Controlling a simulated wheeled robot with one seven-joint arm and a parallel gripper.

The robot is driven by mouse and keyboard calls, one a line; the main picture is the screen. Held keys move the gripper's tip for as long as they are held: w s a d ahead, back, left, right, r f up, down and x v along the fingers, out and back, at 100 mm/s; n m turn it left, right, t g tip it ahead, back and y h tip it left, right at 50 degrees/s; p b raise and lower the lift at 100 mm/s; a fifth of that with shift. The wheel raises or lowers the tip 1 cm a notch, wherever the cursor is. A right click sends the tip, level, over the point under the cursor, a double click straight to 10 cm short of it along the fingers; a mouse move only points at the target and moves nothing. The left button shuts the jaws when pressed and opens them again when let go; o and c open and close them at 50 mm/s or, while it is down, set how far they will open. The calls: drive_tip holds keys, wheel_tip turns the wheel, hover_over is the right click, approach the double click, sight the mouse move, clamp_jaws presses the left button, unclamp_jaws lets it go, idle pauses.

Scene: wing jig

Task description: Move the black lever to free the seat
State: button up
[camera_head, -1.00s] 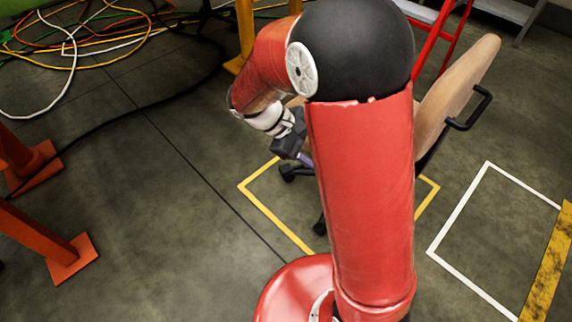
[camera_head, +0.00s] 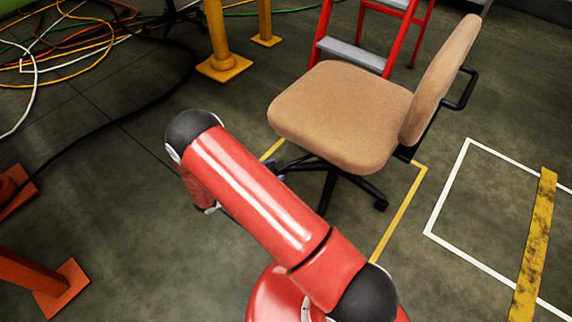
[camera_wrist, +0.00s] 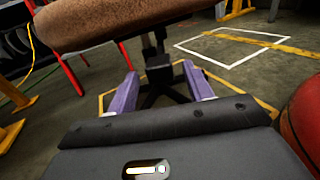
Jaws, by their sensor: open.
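A swivel chair with a tan seat (camera_head: 340,112) stands on a black wheeled base (camera_head: 330,178). In the wrist view the seat (camera_wrist: 110,18) crosses the top left, seen from low down and close. Its dark central column (camera_wrist: 158,62) shows beyond my gripper (camera_wrist: 160,70). The two purple fingers are apart, pointing toward the column below the seat, with nothing seen held between them. I cannot make out the black lever clearly in either view. In the head view my red arm hides most or all of my gripper.
The chair's backrest (camera_head: 440,80) rises at the right, with a black armrest behind it. A red stepladder (camera_head: 355,50) stands behind the chair. A yellow post (camera_head: 220,65) and loose cables (camera_head: 70,45) are at the upper left.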

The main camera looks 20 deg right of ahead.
sight(287, 165)
drive_tip(key=d, duration=0.2)
drive_tip(key=w+d, duration=0.1)
drive_tip(key=d, duration=0.2)
drive_tip(key=shift+d, duration=0.15)
clamp_jaws()
